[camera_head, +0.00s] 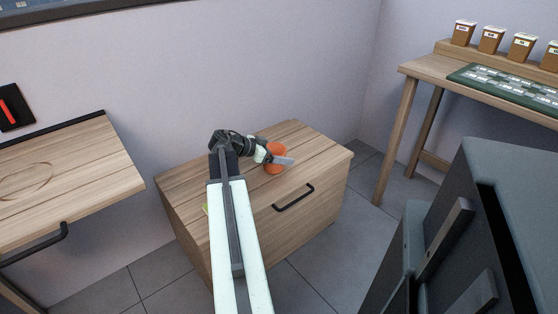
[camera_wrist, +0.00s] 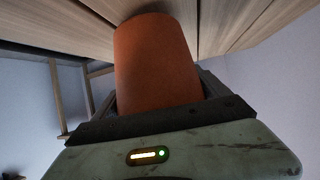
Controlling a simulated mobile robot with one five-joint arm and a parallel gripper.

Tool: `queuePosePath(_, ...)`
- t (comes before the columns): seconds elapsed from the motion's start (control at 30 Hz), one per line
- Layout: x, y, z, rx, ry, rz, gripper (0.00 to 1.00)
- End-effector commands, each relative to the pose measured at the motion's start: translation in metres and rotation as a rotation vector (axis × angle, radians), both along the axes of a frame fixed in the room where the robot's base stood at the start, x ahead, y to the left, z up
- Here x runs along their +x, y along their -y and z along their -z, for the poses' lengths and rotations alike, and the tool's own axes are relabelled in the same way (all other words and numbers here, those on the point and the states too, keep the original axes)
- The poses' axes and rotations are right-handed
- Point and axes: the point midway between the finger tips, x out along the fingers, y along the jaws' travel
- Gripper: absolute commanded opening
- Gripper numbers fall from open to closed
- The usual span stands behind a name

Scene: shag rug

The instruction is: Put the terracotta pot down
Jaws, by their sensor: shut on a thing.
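The terracotta pot (camera_head: 273,151) is a small orange pot at the top of the low wooden cabinet (camera_head: 313,149). My gripper (camera_head: 276,159) is shut on it, with the jaws on either side. In the wrist view the pot (camera_wrist: 157,62) fills the middle, between the jaws of my gripper (camera_wrist: 157,105). The wooden planks of the cabinet top (camera_wrist: 225,22) show right behind its far end. I cannot tell whether the pot touches the cabinet top.
A wooden table with a black handle (camera_head: 60,170) stands at the left. A desk with several small tubs (camera_head: 491,39) and a green mat (camera_head: 510,84) is at the back right. A large dark grey object (camera_head: 490,220) fills the front right. The cabinet top has bare room right of the pot.

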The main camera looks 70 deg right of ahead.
Motion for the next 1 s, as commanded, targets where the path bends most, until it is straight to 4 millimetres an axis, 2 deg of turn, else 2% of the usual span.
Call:
queuePosePath(0.03, 0.0, 0.0, 0.016, 0.0, -0.001, 0.001, 0.34)
queuePosePath(0.27, 0.003, -0.001, 0.011, -0.001, -0.001, -0.004, 0.34)
queuePosePath(0.4, 0.003, -0.001, 0.016, -0.001, -0.001, -0.004, 0.34)
queuePosePath(0.43, 0.002, -0.001, 0.015, 0.0, 0.0, -0.004, 0.91)
queuePosePath(0.47, 0.002, -0.001, 0.015, 0.0, 0.0, -0.003, 0.99)
queuePosePath(0.77, 0.0, 0.0, 0.009, 0.0, 0.0, 0.0, 1.0)
queuePosePath(0.87, 0.009, -0.009, 0.0, 0.0, 0.0, -0.004, 1.0)
queuePosePath(1.0, 0.029, -0.031, -0.019, -0.001, -0.001, -0.004, 1.0)
